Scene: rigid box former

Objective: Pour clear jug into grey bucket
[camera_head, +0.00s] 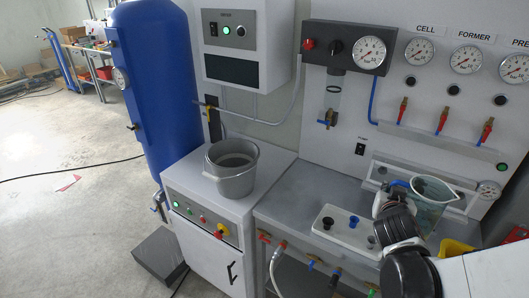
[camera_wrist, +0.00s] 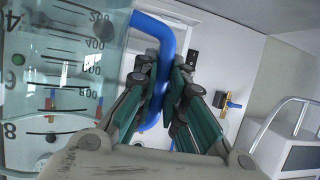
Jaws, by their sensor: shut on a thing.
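The clear jug (camera_head: 432,200) is at the right in the head view, over the grey bench, and looks roughly upright. In the wrist view the jug (camera_wrist: 60,75) fills the left side, with printed scale marks and a blue handle (camera_wrist: 158,110). My gripper (camera_wrist: 164,80) is shut on that handle; in the head view my gripper (camera_head: 397,190) is partly hidden by my arm. I cannot tell how much liquid the jug holds. The grey bucket (camera_head: 232,182) stands upright on the white cabinet, left of the jug and apart from it, with its mouth open upward.
A white block with dark knobs (camera_head: 342,230) lies on the bench (camera_head: 290,205) between jug and bucket. A gauge unit with a clear cylinder (camera_head: 331,100) and red-handled valves (camera_head: 403,108) stick out from the back panel. A blue tank (camera_head: 150,80) stands left of the cabinet.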

